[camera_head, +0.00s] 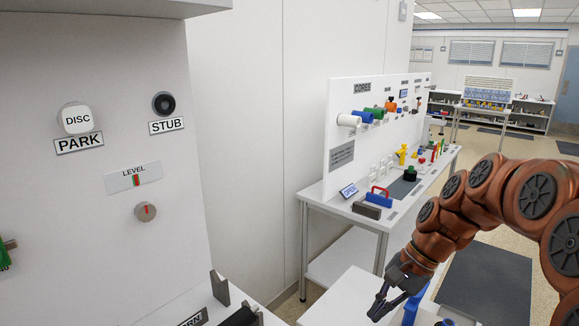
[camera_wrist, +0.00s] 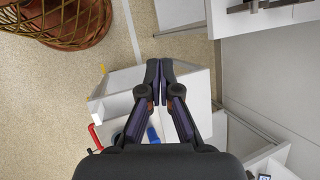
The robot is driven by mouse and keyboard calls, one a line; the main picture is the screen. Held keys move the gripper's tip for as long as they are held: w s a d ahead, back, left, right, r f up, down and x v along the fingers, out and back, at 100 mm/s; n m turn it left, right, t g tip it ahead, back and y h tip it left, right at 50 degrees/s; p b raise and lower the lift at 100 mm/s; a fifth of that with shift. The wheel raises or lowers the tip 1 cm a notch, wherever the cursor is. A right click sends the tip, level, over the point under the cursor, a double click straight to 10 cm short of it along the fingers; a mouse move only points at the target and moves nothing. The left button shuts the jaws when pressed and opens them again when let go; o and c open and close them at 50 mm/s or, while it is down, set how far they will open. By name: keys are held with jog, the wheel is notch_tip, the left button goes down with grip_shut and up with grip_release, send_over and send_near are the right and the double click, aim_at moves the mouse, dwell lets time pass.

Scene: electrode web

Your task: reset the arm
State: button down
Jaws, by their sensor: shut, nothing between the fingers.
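My arm (camera_head: 480,192) is copper-coloured and reaches in from the right of the head view, bent over and down. My gripper (camera_head: 388,296) hangs at its end, pointing down and to the left, above a low white surface (camera_head: 352,290). In the wrist view my gripper (camera_wrist: 159,66) has its fingertips together with nothing between them. The white surface (camera_wrist: 196,92) lies below the fingers there. A blue object (camera_head: 411,306) is close behind the gripper; it also shows in the wrist view (camera_wrist: 153,135), partly hidden.
A white panel (camera_head: 110,100) with PARK, STUB and LEVEL labels stands at left. A bench (camera_head: 322,206) with coloured spools and a red-handled blue tool (camera_head: 379,197) stands behind.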

jog(key=s+f+n+h, duration=0.1)
jog(key=s+n+h, duration=0.1)
jog(key=s, duration=0.6)
jog(key=s+f+n+h, duration=0.1)
jog(key=s+n, duration=0.3)
jog(key=s, duration=0.5)
jog(key=s+f+n+g+h, duration=0.1)
jog(key=s+f+n+h, duration=0.1)
jog(key=s, duration=0.7)
jog(key=shift+d+f+n+h, duration=0.2)
jog(key=shift+f+n+h, duration=0.1)
jog(key=shift+n, duration=0.4)
jog(key=shift+d, duration=0.1)
